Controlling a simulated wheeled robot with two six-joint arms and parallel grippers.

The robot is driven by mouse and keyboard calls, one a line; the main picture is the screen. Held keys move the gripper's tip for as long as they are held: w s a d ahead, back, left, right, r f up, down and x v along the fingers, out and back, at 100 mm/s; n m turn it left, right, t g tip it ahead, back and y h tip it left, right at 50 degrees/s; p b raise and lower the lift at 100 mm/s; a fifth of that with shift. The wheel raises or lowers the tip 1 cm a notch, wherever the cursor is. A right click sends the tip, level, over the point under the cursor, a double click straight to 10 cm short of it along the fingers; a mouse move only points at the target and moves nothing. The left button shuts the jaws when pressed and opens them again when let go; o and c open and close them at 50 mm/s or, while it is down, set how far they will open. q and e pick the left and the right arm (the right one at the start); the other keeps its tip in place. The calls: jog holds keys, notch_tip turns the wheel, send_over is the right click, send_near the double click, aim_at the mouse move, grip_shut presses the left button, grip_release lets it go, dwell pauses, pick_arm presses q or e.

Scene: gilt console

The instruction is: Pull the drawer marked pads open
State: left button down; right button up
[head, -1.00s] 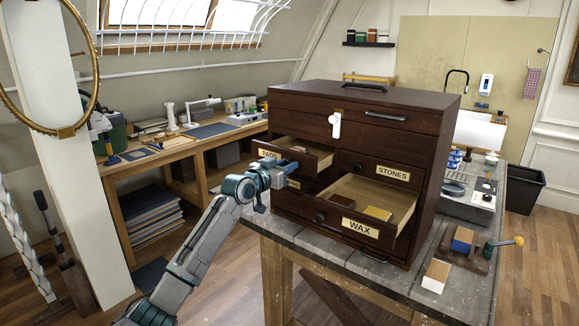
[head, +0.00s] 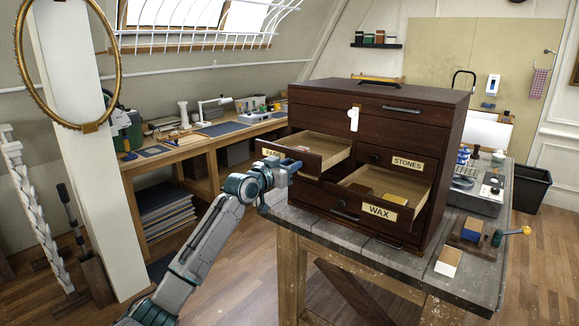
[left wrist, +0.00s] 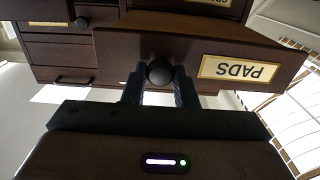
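The pads drawer (head: 308,160) is at the upper left of the dark wooden chest (head: 345,110). In the head view my gripper hides the knob. My right gripper is not in view.
The wax drawer (head: 378,210) below right is also open, with blocks inside. The stones drawer (head: 407,163) is shut. The chest stands on a worn workbench (head: 385,262). A side bench (head: 205,148) runs behind my left arm.

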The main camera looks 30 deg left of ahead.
pick_arm(q)
jog(key=c, duration=1.2)
grip_release()
jog(key=shift+o, duration=0.2)
jog(key=s+b, duration=0.4)
jog(key=s, duration=0.7)
jog(key=shift+a+b, duration=0.35)
jog(key=shift+a, duration=0.05)
jog(key=shift+w, duration=0.1)
